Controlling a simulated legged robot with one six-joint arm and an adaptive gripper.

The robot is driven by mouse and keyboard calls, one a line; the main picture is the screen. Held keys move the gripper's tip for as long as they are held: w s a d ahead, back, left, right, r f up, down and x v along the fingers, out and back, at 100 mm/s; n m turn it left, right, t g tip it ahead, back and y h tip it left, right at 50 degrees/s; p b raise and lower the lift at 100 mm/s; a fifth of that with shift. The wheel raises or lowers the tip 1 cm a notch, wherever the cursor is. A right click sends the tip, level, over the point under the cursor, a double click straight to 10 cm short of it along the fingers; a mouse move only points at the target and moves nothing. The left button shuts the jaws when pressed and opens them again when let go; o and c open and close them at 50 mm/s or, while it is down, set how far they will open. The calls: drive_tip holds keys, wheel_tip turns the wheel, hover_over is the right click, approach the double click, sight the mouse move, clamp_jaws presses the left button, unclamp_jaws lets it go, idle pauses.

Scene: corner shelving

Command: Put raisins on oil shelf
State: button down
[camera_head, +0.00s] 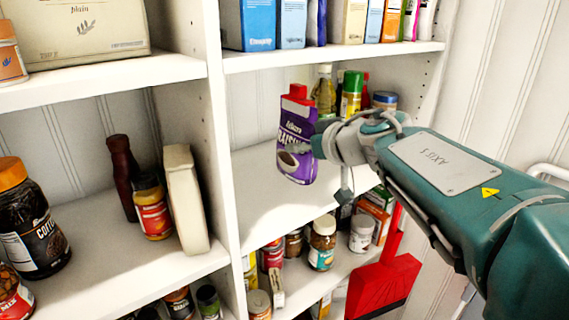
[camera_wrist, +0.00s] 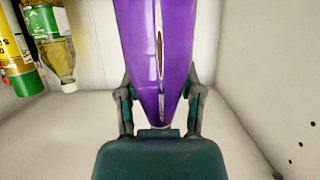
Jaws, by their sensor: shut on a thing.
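The raisins (camera_head: 297,140) are a purple pouch with a red top, held upright in my gripper (camera_head: 318,146). The pouch is over the white oil shelf (camera_head: 262,205), in the right-hand shelf unit; I cannot tell whether its base touches the shelf. In the wrist view the purple raisins pouch (camera_wrist: 155,60) fills the middle, between the two fingers of my gripper (camera_wrist: 163,105). An oil bottle (camera_head: 323,90) stands at the back of this shelf, and it also shows upper left in the wrist view (camera_wrist: 52,45).
A green-capped bottle (camera_head: 351,95) and a blue-lidded jar (camera_head: 385,101) stand beside the oil. The left part of this shelf is bare. A vertical divider (camera_head: 222,150) bounds it on the left. Jars (camera_head: 322,243) fill the shelf below, and boxes (camera_head: 258,25) line the one above.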

sight(295, 137)
drive_tip(key=w, duration=0.1)
drive_tip(key=w+a, duration=0.1)
drive_tip(key=w, duration=0.1)
drive_tip(key=shift+w+a, duration=0.1)
drive_tip(key=shift+w, duration=0.1)
drive_tip(key=shift+a+f, duration=0.2)
drive_tip(key=shift+f, duration=0.55)
drive_tip(key=shift+a+f, duration=0.15)
drive_tip(key=shift+f, duration=0.55)
wheel_tip(295, 137, down, 4)
drive_tip(key=shift+w+d+r, duration=0.1)
drive_tip(key=shift+d, duration=0.05)
drive_tip(key=shift+f, duration=0.2)
drive_tip(key=shift+c, duration=1.2)
unclamp_jaws()
